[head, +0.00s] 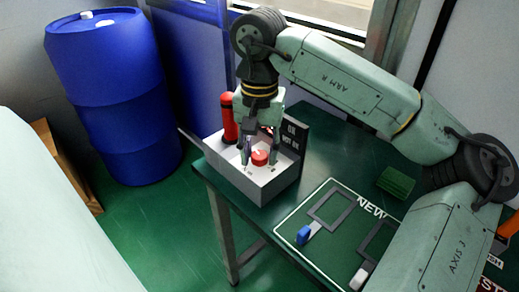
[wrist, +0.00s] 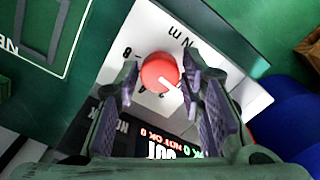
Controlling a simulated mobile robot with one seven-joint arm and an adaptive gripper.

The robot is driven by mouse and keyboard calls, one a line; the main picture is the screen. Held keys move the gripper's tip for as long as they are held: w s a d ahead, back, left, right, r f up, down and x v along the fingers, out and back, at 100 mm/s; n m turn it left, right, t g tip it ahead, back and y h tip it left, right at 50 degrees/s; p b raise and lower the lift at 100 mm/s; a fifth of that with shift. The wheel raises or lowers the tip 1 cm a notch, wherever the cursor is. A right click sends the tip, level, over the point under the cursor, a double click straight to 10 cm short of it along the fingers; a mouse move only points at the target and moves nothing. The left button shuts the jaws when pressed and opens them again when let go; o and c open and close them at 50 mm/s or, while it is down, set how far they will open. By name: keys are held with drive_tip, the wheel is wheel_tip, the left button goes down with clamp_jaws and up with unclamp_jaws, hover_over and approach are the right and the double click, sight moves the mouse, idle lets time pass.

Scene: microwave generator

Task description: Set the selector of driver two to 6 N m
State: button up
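The selector is a round red knob (head: 259,158) on top of a white box (head: 262,190) at the table's near left corner. In the wrist view the knob (wrist: 158,72) carries a white pointer line aimed at the lower right, beside my right-hand finger. Printed numbers around it include 8 at the left and 4 and 2 below; "N m" is at the upper right. My gripper (wrist: 158,82) is open, pointing down, with one finger on each side of the knob. A gap shows at the left finger; contact at the right cannot be told. Some markings are hidden by the fingers.
A red cylinder (head: 229,117) and a black OK/NOT OK sign (head: 291,136) stand at the box's back. A marked green board (head: 330,245) with blue (head: 303,235) and white pieces lies to the right. A blue barrel (head: 112,95) stands on the floor at left.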

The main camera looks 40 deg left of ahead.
drive_tip(key=c, duration=0.7)
drive_tip(key=shift+c, duration=0.2)
drive_tip(key=shift+m, duration=0.3)
drive_tip(key=m+b, duration=0.1)
drive_tip(key=m, duration=0.2)
drive_tip(key=shift+m+b, duration=0.4)
drive_tip(key=m+b, duration=0.1)
drive_tip(key=m, duration=0.5)
drive_tip(key=m+b, duration=0.1)
drive_tip(key=m, duration=0.5)
drive_tip(key=shift+m, duration=0.4)
drive_tip(key=m+b, duration=0.1)
drive_tip(key=m, duration=0.5)
drive_tip(key=shift+m, duration=0.4)
